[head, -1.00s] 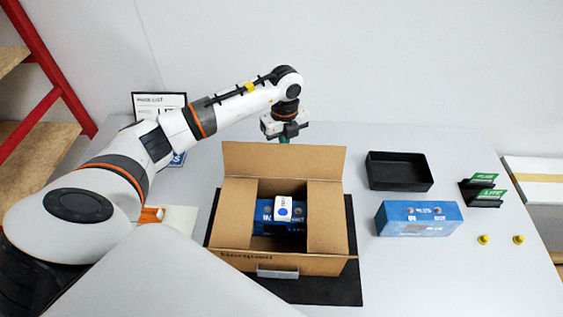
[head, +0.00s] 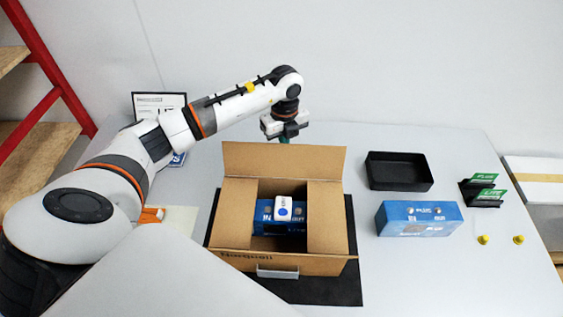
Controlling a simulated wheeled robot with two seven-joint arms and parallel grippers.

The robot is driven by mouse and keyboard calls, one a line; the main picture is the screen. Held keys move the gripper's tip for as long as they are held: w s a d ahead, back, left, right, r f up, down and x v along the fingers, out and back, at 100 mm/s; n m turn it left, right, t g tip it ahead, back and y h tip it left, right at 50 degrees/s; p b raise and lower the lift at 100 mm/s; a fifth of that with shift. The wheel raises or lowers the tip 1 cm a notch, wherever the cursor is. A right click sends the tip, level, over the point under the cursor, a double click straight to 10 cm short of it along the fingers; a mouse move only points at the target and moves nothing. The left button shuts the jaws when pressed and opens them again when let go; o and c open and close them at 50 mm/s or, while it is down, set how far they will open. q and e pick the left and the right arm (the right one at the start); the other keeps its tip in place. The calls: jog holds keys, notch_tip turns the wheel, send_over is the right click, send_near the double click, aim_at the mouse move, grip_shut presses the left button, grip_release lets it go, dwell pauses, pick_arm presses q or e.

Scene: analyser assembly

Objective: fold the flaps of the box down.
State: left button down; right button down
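The open cardboard box (head: 277,263) stands on a black mat (head: 344,291) in the middle of the table. Its left flap (head: 232,212) and right flap (head: 326,217) lie folded inward over the opening. Its back flap (head: 284,160) stands up. The front flap is not clearly visible. Inside the box are a blue item (head: 263,213) and a white block with a blue dot (head: 284,213). My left gripper (head: 285,136) points down just behind the back flap, apart from the box's opening; its fingertips are partly hidden by the flap. My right gripper is not in view.
A black tray (head: 399,171), a blue box (head: 419,218), a green card holder (head: 483,192) and two yellow knobs (head: 484,239) are on the right of the table. A framed sign (head: 158,106) stands at the back left. A red-framed shelf (head: 50,70) is beyond the left edge.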

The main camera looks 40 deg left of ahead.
aim_at(283, 153)
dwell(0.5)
